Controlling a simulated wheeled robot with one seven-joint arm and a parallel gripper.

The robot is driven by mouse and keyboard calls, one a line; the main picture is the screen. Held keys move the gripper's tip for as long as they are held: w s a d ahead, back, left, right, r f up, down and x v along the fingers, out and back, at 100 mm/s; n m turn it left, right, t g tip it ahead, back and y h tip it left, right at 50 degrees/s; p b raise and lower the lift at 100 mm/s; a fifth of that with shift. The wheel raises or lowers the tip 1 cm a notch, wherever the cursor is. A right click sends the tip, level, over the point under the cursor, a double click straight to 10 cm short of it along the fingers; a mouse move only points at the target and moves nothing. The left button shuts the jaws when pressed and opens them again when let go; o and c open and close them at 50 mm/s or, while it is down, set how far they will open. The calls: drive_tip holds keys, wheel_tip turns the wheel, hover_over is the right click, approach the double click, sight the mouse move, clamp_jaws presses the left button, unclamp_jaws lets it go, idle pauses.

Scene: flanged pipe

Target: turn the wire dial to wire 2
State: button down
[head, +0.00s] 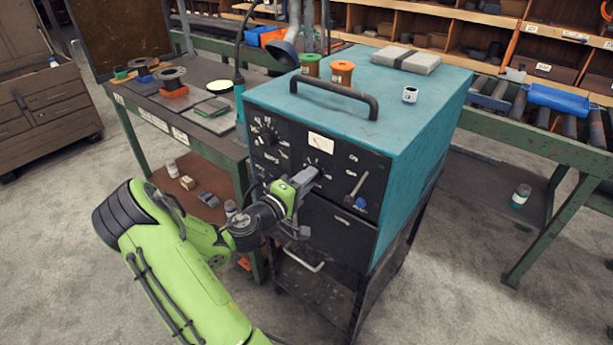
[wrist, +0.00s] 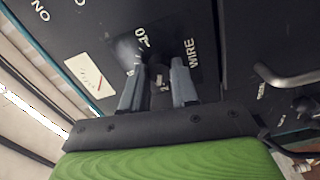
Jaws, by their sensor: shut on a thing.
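The teal welding machine (head: 425,130) has a black front panel with several dials. My gripper (head: 312,178) is at the middle of this panel, just below the white meter, and hides most of the wire dial in the head view. In the wrist view my gripper (wrist: 156,88) has its two grey fingers on either side of the dark wire dial (wrist: 159,73), shut on it. The label WIRE (wrist: 190,52) shows beside the right finger. The marks 10 and 2 show near the dial; its exact setting cannot be told.
A second dial (head: 266,131) is at the panel's left, and a lever with a blue knob (head: 360,203) is at its right. A handle (head: 335,97) and wire spools (head: 342,72) are on top. A workbench (head: 190,120) stands close on the left.

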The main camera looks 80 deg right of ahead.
drive_tip(key=shift+n+p, duration=0.7)
drive_tip(key=shift+n, duration=0.5)
drive_tip(key=c, duration=0.9)
unclamp_jaws()
drive_tip(key=shift+o, duration=0.2)
drive_tip(key=v, duration=1.5)
drive_tip(key=shift+w+a+p, duration=0.2)
drive_tip(key=shift+a+p, duration=0.1)
drive_tip(key=shift+a, duration=0.05)
